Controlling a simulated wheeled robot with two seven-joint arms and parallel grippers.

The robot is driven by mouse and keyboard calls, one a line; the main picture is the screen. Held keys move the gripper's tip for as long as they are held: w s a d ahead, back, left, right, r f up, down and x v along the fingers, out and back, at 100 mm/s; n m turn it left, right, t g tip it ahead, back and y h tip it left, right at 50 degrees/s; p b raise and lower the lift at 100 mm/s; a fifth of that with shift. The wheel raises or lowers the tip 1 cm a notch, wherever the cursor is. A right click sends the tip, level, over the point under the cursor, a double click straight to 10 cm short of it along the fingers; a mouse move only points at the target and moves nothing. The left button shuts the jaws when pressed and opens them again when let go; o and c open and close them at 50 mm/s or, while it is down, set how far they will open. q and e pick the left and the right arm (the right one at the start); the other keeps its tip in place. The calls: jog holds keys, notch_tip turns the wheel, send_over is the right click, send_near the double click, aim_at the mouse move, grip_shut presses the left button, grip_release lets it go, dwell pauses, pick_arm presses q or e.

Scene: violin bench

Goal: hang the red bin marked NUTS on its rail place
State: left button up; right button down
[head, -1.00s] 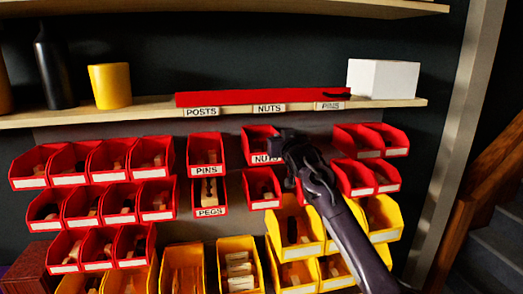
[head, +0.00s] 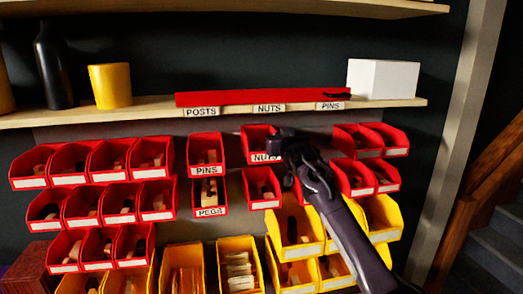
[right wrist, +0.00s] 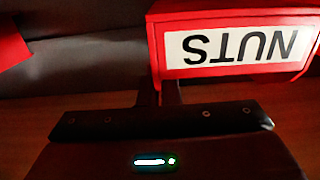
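The red bin marked NUTS (head: 258,133) is in the upper bin row, below the NUTS label (head: 269,108) of the red strip. My right gripper (head: 279,143) is at this bin's right side and covers part of its label. In the right wrist view the bin (right wrist: 235,12) shows with its label upside down. There the fingers (right wrist: 160,95) stand close together at the bin's side wall and look shut on it. The bin's back and its contact with the rail are hidden. My left gripper is not in view.
A red bin marked PINS (head: 205,146) hangs to the left, with a PEGS bin (head: 210,190) below it. Another red bin (head: 262,182) is under the NUTS bin. Red bins (head: 358,137) stand to the right, yellow bins (head: 295,250) below. The shelf (head: 150,107) is above.

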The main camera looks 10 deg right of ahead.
jog(key=shift+f+b, duration=0.45)
jog(key=shift+f, duration=0.55)
jog(key=c, duration=2.1)
grip_release()
jog(key=o, duration=0.5)
jog(key=shift+o, duration=0.2)
